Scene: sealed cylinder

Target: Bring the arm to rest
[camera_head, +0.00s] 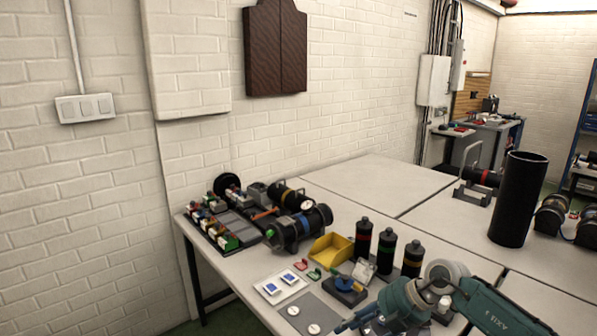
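My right arm (490,305), teal and white, comes in from the lower right and reaches left over the front of the table. My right gripper (346,325) is at the bottom edge, low by the grey mat (305,308) with white discs. Its fingers are small and partly cut off, so I cannot tell whether they are open or shut, or whether they hold anything. My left arm and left gripper are not in view.
Close to the arm stand three black bottles (387,250), a yellow bin (330,248) and a blue-topped block (344,290). A tall black cylinder (517,200) stands at right. Cylindrical equipment (298,228) fills the left end. The table's back middle (365,183) is clear.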

